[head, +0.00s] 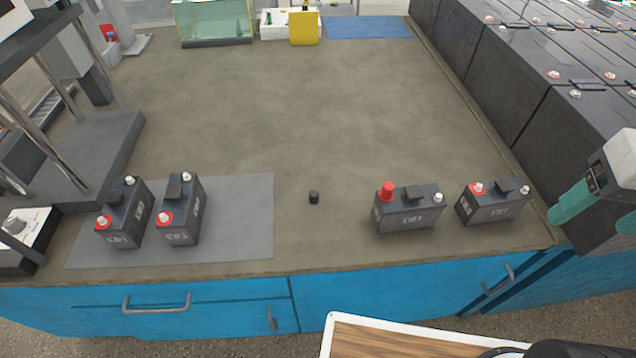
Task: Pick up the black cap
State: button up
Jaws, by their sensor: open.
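The black cap (313,197) is a small dark cylinder standing alone on the bare worktop (290,110), near its front edge. It lies between the grey mat and the battery with a red cap. My gripper (590,222) is at the far right of the head view, beyond the worktop's right edge. Its two teal fingers are apart with nothing visible between them, and it is well away from the cap. The right finger is partly cut off by the picture edge.
Two batteries (124,212) (181,209) stand on the grey mat (238,222) at left. Two more (407,210) (493,200) stand right of the cap; the nearer has a red cap (387,190). Large black battery blocks (500,85) line the right side. The middle worktop is clear.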

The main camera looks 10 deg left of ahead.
aim_at(313, 193)
jog(key=z, duration=0.05)
jog(key=k, duration=1.15)
jog(key=u, duration=0.85)
jog(key=i, duration=1.3)
jog(key=z, duration=0.8)
